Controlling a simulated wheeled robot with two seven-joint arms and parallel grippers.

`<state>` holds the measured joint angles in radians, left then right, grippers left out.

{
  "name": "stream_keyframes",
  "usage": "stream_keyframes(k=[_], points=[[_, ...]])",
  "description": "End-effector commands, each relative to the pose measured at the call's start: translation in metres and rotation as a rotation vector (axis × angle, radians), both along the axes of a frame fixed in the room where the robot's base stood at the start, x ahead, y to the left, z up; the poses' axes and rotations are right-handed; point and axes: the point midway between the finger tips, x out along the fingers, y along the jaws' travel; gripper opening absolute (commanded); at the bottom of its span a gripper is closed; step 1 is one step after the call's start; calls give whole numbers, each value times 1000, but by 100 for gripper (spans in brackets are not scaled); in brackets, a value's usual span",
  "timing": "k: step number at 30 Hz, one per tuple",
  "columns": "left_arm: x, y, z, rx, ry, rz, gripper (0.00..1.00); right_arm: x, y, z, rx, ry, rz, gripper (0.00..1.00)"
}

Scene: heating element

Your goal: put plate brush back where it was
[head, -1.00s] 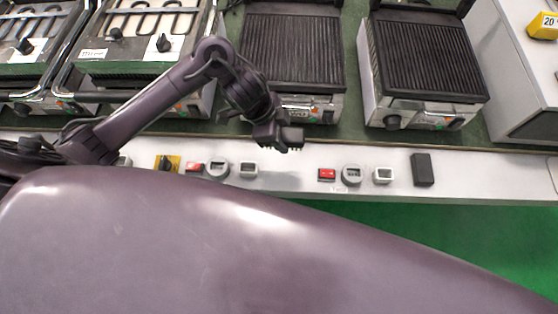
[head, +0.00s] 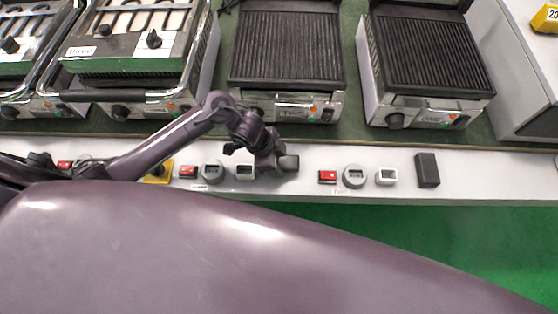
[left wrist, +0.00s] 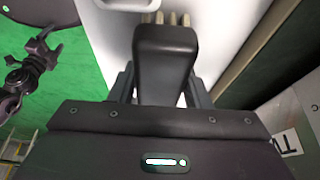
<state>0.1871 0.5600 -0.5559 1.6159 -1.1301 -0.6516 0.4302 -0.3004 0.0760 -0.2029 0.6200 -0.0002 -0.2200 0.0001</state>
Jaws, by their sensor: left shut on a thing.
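The plate brush is a dark block with pale bristles (left wrist: 165,60). My left gripper (head: 268,160) is shut on it, and the brush's dark end (head: 288,163) sticks out to the right in the head view. The brush is over the white ledge (head: 310,186), just right of a small white-framed panel part; I cannot tell whether it touches the ledge. In the left wrist view the block lies between the two fingers, bristles at the far end. A dark jointed part over the green floor there looks like my right arm; its jaws cannot be made out.
A dark block (head: 427,170) lies farther right. Ribbed grills (head: 288,50) stand behind. Ledge is clear between the held brush and the right-hand red switch.

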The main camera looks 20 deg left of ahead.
Motion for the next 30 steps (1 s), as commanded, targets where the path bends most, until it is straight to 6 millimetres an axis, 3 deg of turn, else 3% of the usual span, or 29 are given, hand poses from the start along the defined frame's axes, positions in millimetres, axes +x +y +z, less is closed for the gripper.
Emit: stream_keyframes(k=[8,9,13,23,30], points=[[0,0,-3,-1,-1,1,22,0,-6,-2,-7,0,-2,72],[0,0,-2,-1,-1,1,47,0,-7,-1,-8,0,-2,72],[0,0,-2,0,-1,1,64,0,-7,-1,-8,0,-3,72],[1,0,1,-1,-1,0,65,0,-6,1,-8,0,-3,72],[-3,14,36,2,-4,-1,65,0,-6,12,-7,0,-2,72]])
